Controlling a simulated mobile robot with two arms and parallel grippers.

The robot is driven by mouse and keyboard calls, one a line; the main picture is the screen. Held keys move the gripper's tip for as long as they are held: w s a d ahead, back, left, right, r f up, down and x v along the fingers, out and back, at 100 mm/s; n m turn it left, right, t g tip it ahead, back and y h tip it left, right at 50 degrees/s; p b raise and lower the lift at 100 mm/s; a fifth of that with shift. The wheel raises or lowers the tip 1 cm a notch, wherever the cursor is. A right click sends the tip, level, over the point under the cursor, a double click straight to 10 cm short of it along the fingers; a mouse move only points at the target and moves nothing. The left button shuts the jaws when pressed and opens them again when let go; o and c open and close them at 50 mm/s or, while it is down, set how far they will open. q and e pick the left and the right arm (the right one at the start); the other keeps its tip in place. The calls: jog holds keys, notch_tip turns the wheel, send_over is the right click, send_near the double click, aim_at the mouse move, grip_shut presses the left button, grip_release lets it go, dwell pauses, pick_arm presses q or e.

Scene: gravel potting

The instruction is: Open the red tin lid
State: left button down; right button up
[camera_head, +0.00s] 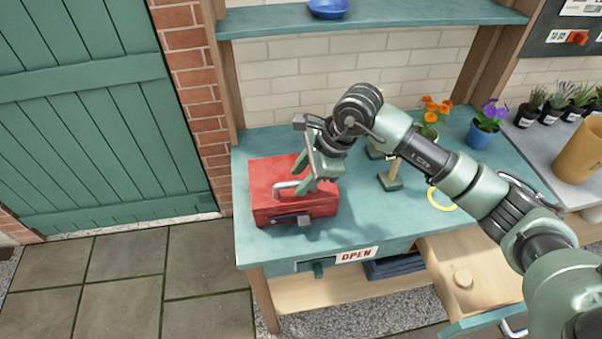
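The red tin (265,172) sits on the left part of the teal bench, with its lid lying closed. A light grey handle (284,187) stands on the lid, and a dark latch shows on the front side. My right gripper (298,181) reaches in from the right and is low over the lid at the handle. Its two green fingers are apart, with the handle's right end between or just beside them. Whether they touch the handle cannot be told. The gripper hides the right part of the lid. My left gripper is not in view.
The teal bench top (380,222) is clear in front. An open drawer (475,265) juts out at lower right.

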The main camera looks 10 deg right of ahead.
jog(key=shift+a+f, duration=0.1)
jog(key=shift+f, duration=0.05)
grip_shut()
dwell(1.4)
